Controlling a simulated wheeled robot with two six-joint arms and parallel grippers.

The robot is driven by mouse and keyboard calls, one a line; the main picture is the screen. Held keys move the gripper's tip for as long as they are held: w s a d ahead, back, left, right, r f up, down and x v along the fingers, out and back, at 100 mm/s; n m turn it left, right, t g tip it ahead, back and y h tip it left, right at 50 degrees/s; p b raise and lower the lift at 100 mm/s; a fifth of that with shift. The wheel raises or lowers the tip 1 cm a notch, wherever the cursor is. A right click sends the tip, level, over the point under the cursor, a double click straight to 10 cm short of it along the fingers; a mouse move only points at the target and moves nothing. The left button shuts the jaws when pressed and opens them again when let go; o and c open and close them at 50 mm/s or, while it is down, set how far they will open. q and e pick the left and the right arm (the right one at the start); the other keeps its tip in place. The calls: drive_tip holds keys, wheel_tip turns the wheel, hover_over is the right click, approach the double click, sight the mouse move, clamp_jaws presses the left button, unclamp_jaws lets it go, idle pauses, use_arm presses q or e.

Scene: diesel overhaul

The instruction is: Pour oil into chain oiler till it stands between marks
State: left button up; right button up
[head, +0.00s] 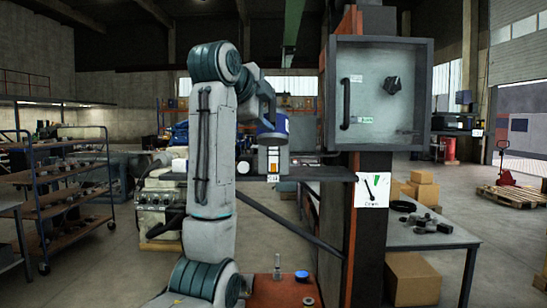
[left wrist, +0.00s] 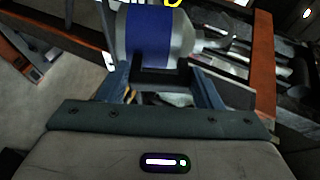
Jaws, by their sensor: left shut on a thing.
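My left gripper (left wrist: 160,75) is shut on an oil can (left wrist: 148,35), a silver can with a broad blue band. Its spout points right in the left wrist view. In the head view the blue of the can (head: 272,132) shows at the end of my left arm, just above a small grey box (head: 272,162), which looks like the chain oiler. The box has a pale window with an orange-yellow lower part; marks on it are too small to read. I cannot tell whether oil is flowing. My right gripper is not in view.
A dark shelf (head: 315,173) runs beside the box to a rust-red post. A grey cabinet (head: 378,92) with a handle and knob hangs on the right, above a white gauge sign (head: 373,190). A shelf cart (head: 65,195) stands left, a table (head: 430,236) right.

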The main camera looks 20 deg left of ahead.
use_arm(q)
drive_tip(key=shift+r, duration=0.1)
idle(0.4)
drive_tip(key=shift+s+r+g+p, duration=0.1)
drive_tip(key=shift+r+g+p, duration=0.25)
drive_tip(key=shift+p, duration=0.3)
drive_tip(key=shift+f, duration=0.15)
drive_tip(key=shift+r+g+p, duration=0.3)
drive_tip(key=shift+g+p, duration=0.05)
drive_tip(key=shift+p, duration=0.4)
idle(0.6)
drive_tip(key=shift+n, duration=0.3)
